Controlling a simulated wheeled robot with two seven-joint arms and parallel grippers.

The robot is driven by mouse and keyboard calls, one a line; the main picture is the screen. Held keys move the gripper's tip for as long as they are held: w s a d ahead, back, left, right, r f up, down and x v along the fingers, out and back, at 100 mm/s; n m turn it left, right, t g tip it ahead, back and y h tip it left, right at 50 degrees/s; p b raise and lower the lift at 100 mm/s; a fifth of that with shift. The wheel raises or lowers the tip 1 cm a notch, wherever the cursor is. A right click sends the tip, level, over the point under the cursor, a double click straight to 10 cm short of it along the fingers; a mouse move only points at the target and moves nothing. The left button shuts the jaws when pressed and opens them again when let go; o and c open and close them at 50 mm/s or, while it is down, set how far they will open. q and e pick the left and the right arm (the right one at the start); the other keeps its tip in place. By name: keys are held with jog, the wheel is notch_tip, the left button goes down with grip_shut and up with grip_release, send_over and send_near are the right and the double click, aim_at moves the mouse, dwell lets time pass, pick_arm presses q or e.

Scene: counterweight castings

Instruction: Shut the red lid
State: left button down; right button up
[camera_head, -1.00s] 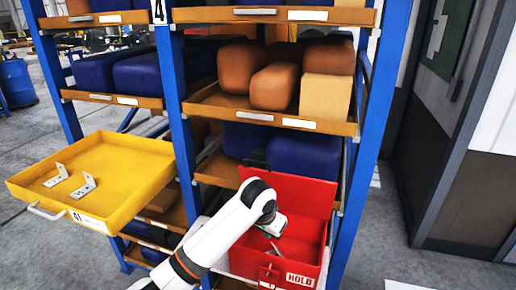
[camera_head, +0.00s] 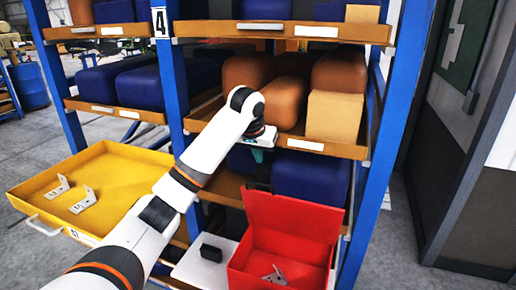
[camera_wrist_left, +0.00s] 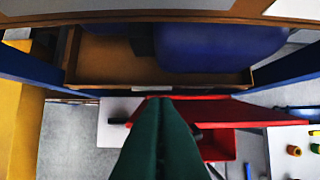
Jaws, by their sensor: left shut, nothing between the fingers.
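The red box (camera_head: 317,272) stands at the lower right of the head view. Its red lid (camera_head: 290,217) is raised at the back, leaning up, so the inside shows. A metal bracket (camera_head: 274,276) lies inside the box. My left gripper (camera_head: 247,160) is shut and empty, above and behind the raised lid, close to the shelf front. In the left wrist view its dark green fingers (camera_wrist_left: 158,125) are together, and the red lid (camera_wrist_left: 225,112) shows beyond and to the right of them. They look apart from it, but the gap is hard to judge. My right gripper is out of view.
A blue-post rack (camera_head: 178,90) holds blue, brown and tan blocks behind the box. A yellow tray (camera_head: 120,160) with two brackets sticks out on the left. A small black block (camera_head: 211,253) sits on a white surface (camera_head: 190,272) beside the box.

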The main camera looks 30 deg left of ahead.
aim_at(257, 191)
pick_arm(q)
jog(key=f+p, duration=0.2)
jog(key=f, duration=0.1)
jog(key=f+p, duration=0.2)
jog(key=shift+s+f, duration=0.25)
jog(key=shift+s, duration=0.15)
jog(key=shift+s+d, duration=0.15)
jog(key=shift+s, duration=0.2)
jog(key=shift+f, duration=0.15)
jog(key=shift+w, duration=0.2)
